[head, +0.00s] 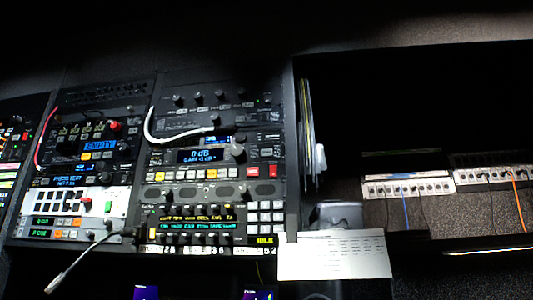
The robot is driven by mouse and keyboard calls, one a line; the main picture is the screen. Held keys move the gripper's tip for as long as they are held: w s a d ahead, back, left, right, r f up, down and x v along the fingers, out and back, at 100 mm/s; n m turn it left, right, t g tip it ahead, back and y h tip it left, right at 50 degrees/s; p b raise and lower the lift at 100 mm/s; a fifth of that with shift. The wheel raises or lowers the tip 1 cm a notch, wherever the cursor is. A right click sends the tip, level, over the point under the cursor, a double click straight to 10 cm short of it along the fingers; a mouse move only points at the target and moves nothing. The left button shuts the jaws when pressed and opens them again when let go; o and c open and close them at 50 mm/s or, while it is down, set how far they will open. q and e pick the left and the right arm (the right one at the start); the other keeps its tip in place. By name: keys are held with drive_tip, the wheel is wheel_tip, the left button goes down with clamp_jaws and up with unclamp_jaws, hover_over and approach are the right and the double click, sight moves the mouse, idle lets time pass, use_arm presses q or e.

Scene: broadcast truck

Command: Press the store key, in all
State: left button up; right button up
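A rack of control panels fills the left half of the head view. The store key cannot be singled out, as the small key labels are not readable. One unit has a blue display (203,155), a grey knob (237,151) and a row of small keys with a red key (272,171) at its right end. Below it a panel with yellow text lines (195,219) has a block of pale square keys (265,217) on its right. A small display there reads IDLE (265,240). Neither of my grippers is in view.
A thin gooseneck (80,261) sticks out in front of the lower left panels. A white cable (150,130) loops over the rack. A paper sheet (335,255) hangs at lower centre. Patch strips (408,187) with cables sit on the right in a dark recess.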

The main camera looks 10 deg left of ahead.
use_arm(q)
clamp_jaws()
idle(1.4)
